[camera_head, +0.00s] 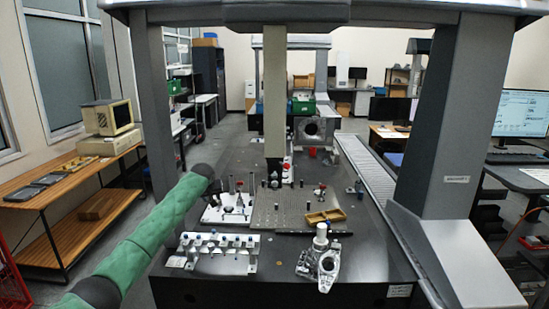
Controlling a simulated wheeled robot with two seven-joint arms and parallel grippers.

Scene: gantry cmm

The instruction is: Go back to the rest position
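My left arm, in a green sleeve, reaches in from the lower left of the head view. Its dark gripper (217,187) is at the far end, over the left part of the granite table (190,290), near a white plate (213,215) with upright probes. The gripper is small and partly hidden by the arm's end, so I cannot tell whether its fingers are open or shut, or whether it touches a probe. My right arm and gripper are not in view.
The gantry's uprights (447,130) stand left and right of the table, with the vertical column (274,90) in the middle. A wooden bench (60,185) is at left.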

